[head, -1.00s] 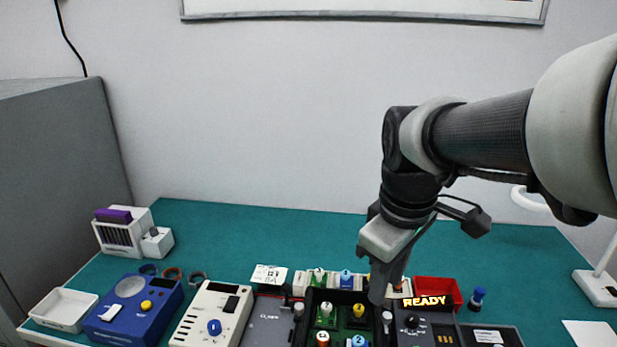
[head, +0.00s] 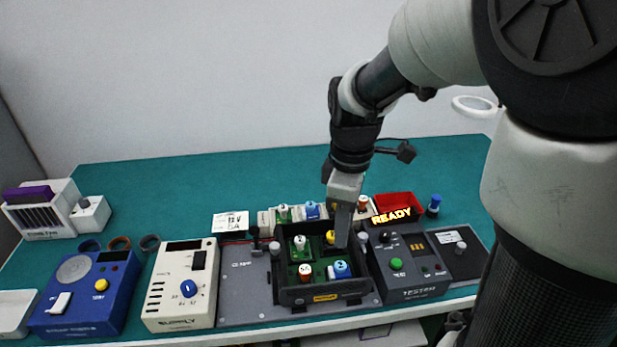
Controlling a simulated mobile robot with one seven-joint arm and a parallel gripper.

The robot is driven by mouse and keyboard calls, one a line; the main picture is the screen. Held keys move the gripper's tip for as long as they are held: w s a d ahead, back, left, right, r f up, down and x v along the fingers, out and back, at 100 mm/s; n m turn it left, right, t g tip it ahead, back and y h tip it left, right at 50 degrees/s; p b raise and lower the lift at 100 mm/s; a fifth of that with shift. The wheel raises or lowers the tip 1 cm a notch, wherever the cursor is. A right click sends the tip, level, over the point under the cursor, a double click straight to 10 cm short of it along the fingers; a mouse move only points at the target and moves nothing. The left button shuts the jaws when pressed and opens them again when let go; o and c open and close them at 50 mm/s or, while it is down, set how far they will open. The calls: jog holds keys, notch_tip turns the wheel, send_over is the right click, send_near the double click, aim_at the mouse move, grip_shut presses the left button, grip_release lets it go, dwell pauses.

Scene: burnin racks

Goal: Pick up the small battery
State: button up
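Several small capped cylinders stand in a black open tray at the front centre (head: 325,293). They include a white-topped one (head: 299,243), a yellow-topped one (head: 330,237), an orange-brown one (head: 305,272) and a blue one (head: 341,268). I cannot tell which of these, if any, is the small battery. My gripper (head: 342,240) points down over the back right of the tray, close beside the yellow-topped cylinder and behind the blue one. Its fingers show edge-on and partly hide that corner, so their opening and any contact are unclear.
A cream supply box (head: 180,285) and a blue box (head: 85,295) are left. The back table is clear.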

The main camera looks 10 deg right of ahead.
aim_at(341, 265)
jog(key=f, duration=0.5)
jog(key=f+b, duration=0.1)
jog(key=f, duration=0.5)
jog(key=shift+w+d, duration=0.1)
jog(key=shift+d, duration=0.1)
grip_shut()
